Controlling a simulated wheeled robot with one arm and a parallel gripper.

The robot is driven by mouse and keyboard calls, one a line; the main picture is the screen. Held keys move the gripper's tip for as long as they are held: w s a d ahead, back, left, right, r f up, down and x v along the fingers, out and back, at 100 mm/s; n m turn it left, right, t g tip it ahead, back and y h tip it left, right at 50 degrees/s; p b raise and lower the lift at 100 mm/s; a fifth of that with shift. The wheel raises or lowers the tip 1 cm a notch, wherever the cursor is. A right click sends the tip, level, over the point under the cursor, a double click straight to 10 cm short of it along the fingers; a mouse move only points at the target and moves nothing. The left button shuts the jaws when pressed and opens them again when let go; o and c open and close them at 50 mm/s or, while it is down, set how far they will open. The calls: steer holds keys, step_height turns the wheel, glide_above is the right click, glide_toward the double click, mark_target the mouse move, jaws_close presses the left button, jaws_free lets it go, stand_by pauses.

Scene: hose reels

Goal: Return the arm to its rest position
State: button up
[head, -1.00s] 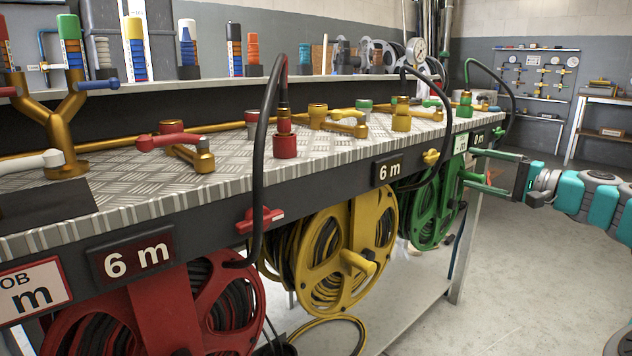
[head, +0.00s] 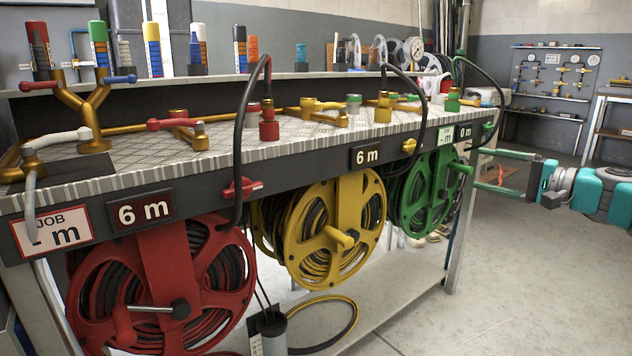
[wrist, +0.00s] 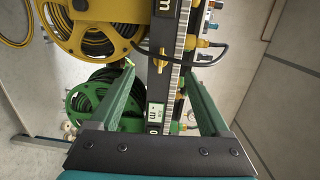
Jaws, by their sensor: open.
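My gripper (head: 474,167) is open at the right of the head view. Its two long green fingers point left toward the bench end and the green hose reel (head: 418,200). In the wrist view my gripper (wrist: 158,74) has its fingers wide apart with nothing held between them. The green reel (wrist: 92,101) shows past the left finger, partly hidden by it. The teal arm runs off the right edge of the head view, so its full pose is hidden.
The metal-topped bench (head: 250,150) carries brass pipes and black hoses. A red reel (head: 165,250) and yellow reel (head: 318,195) hang along its front. A job sign (head: 52,230) is at left. Open concrete floor (head: 540,290) lies right, with a shelf unit (head: 612,115) behind.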

steer(key=s+a+n+g+p, duration=0.1)
steer(key=s+a+n+g, duration=0.15)
steer(key=a, duration=0.65)
steer(key=s+a+n+g, duration=0.1)
steer(key=s+a+g, duration=0.15)
steer(key=a, duration=0.55)
steer(key=s+a+f+n+g+h+p, duration=0.1)
steer(key=s+a+f+n+g, duration=0.15)
steer(key=s+a+f, duration=0.35)
steer(key=s+a+f+n+g+h, duration=0.2)
steer(key=s+a+f+g, duration=0.15)
steer(key=s+a, duration=0.5)
steer(key=s+d+f+g+h, duration=0.1)
steer(key=s+d+f+h, duration=0.2)
steer(key=s+f, duration=0.2)
steer(key=s+d+f+n+g+h+p, duration=0.1)
steer(key=s+d+f+h, duration=0.2)
steer(key=s, duration=0.8)
steer(key=s+d+f+g+h+p, duration=0.1)
steer(key=s+d+f+h, duration=0.1)
steer(key=s+d+f, duration=0.2)
steer(key=s+f, duration=0.3)
steer(key=s, duration=0.2)
steer(key=shift+f+n+g+h, duration=0.3)
steer(key=shift+f+g+h, duration=0.05)
steer(key=shift+g+h, duration=0.05)
